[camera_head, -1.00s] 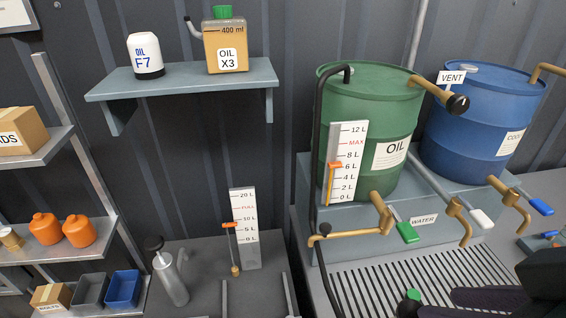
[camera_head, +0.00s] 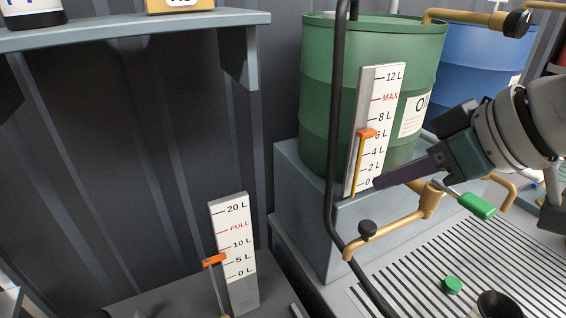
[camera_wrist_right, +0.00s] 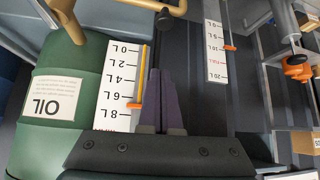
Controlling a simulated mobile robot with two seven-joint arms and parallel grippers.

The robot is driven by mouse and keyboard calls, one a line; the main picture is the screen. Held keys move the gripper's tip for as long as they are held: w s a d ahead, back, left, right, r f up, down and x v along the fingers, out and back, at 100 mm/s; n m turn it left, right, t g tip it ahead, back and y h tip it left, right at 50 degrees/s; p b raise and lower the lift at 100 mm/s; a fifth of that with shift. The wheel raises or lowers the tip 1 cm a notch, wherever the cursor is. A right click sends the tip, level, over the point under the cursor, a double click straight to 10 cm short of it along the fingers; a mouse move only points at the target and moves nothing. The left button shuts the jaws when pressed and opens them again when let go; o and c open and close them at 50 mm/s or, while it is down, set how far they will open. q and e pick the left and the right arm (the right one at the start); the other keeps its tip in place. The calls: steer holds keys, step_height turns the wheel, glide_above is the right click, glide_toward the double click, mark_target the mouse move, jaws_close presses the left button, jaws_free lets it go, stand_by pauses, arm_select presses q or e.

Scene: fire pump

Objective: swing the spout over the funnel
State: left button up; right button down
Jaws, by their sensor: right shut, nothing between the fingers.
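The brass spout (camera_head: 395,228) with a black knob (camera_head: 368,229) runs out low in front of the green oil drum (camera_head: 320,100). Its bent end points down at the left. Part of the brass pipe and the knob also show at the top of the right wrist view (camera_wrist_right: 165,17). My right gripper (camera_head: 378,183) is shut and empty, its dark fingers pointing left in front of the foot of the oil gauge. It is above the spout and apart from it. A dark round opening (camera_head: 500,304) at the bottom right may be the funnel, cut by the picture edge.
The oil gauge board (camera_head: 372,100) with an orange pointer stands close behind my fingers. A black hose (camera_head: 338,120) runs down left of it. A green-handled tap (camera_head: 477,205) sits right of the spout. A slatted grate (camera_head: 420,270) lies below, with a green cap (camera_head: 452,285).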

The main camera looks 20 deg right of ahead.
mark_target(363, 222)
steer(key=x, duration=1)
steer(key=shift+s+d+f+p, duration=0.15)
steer(key=shift+s+p, duration=0.45)
steer(key=shift+s, duration=0.35)
steer(key=shift+s+d+f+p, duration=0.15)
steer(key=shift+s+p, duration=0.45)
steer(key=shift+s, duration=0.3)
